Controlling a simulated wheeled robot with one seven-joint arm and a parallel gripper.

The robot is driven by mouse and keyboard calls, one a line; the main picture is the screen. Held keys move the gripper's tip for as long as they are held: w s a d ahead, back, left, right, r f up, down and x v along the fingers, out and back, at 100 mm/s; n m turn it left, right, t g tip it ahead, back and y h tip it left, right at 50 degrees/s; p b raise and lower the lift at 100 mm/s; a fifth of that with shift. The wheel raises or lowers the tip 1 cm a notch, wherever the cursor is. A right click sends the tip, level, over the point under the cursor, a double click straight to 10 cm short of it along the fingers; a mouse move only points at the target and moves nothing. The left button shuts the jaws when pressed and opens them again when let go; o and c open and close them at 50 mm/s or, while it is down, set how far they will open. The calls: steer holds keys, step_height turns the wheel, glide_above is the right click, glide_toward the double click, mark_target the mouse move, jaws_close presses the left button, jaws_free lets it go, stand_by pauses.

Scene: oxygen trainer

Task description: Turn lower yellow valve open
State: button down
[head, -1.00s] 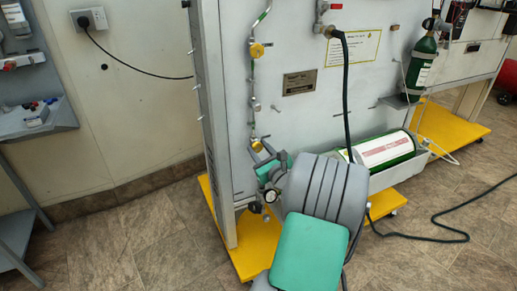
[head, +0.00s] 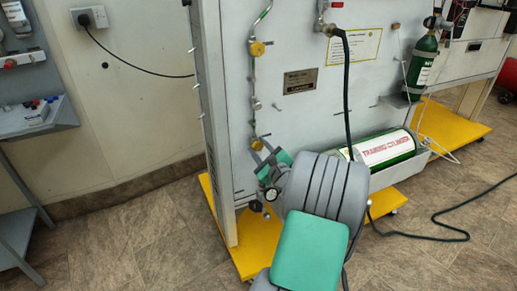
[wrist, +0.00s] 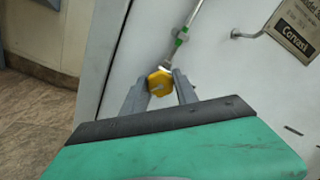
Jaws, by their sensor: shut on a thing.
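The lower yellow valve (head: 257,144) is on the thin vertical pipe near the left edge of the grey panel. It also shows in the wrist view as a yellow knob (wrist: 160,80) with a pale centre. My gripper (head: 262,149) reaches up to it from below right. In the wrist view the two grey fingers (wrist: 160,86) stand on either side of the knob and are shut on it. Part of the knob is hidden by the fingers in the head view.
An upper yellow valve (head: 257,48) sits higher on the same pipe. A black hose (head: 346,95) hangs down the panel. A green training cylinder (head: 385,149) lies in a trough at right. A grey shelf unit (head: 38,120) stands at far left. Open floor lies between.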

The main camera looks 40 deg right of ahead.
steer(key=c, duration=0.9)
jaws_free()
steer(key=shift+c, duration=0.2)
steer(key=p+v, duration=0.1)
steer(key=v, duration=0.6)
steer(key=shift+s, duration=0.4)
steer(key=shift+a, duration=0.15)
